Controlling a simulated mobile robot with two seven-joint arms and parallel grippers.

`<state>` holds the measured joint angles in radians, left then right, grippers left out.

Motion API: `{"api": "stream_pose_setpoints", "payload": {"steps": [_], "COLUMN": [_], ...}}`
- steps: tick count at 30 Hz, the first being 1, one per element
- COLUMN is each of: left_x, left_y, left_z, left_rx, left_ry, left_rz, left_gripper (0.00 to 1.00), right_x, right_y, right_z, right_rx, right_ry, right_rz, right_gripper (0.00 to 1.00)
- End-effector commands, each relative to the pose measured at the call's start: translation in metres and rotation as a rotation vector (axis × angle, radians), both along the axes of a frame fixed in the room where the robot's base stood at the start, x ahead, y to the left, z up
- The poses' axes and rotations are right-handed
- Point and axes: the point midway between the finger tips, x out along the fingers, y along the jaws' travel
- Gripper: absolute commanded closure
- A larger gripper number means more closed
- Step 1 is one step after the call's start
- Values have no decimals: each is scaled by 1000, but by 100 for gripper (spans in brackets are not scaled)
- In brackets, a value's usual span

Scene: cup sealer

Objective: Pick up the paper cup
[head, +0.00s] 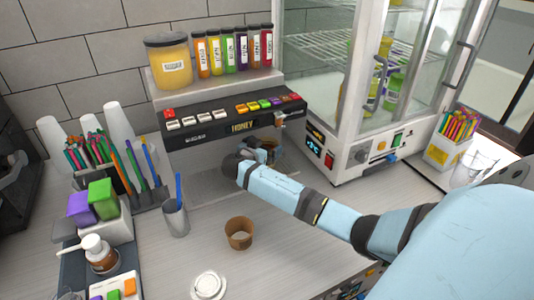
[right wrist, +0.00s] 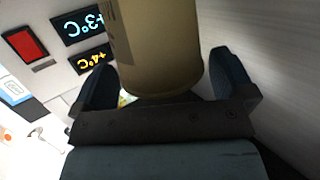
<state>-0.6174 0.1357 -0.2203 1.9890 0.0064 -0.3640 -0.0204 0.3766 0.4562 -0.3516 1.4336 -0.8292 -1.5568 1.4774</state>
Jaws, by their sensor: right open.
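A tan paper cup (right wrist: 155,45) stands between the two fingers of my right gripper (right wrist: 163,78) in the right wrist view. The fingers are open, one on each side of the cup; contact is not clear. In the head view this cup (head: 269,146) is under the black dispenser at the right end, partly hidden by my right gripper (head: 258,156). A second brown cup (head: 240,236) stands upright and open on the counter, in front of my right forearm. My left gripper is not in view.
A glass-doored cabinet (head: 345,140) with temperature displays stands close on the right. A blue-straw holder (head: 175,218), a white lid (head: 208,285) and a pump bottle (head: 98,254) are at left and front.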

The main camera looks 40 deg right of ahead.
Motion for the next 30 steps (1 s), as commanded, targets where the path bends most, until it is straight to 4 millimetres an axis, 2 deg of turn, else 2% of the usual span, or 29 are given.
{"api": "stream_pose_setpoints", "payload": {"steps": [8, 15, 17, 25, 30], "left_x": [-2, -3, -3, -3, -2], "left_y": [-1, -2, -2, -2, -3], "left_z": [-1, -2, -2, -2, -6], "left_rx": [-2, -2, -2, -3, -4], "left_ry": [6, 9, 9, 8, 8], "left_rz": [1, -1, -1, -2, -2], "left_gripper": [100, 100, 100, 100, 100], "right_x": [1, 1, 1, 1, 1], "right_y": [-4, -3, -3, -3, -3], "right_z": [-1, -2, -2, 0, 8], "right_rx": [0, 0, 0, -1, 0], "right_ry": [0, 0, 0, -1, -3], "right_rz": [0, 0, 0, 0, 0], "right_gripper": [0, 55, 67, 67, 67]}}
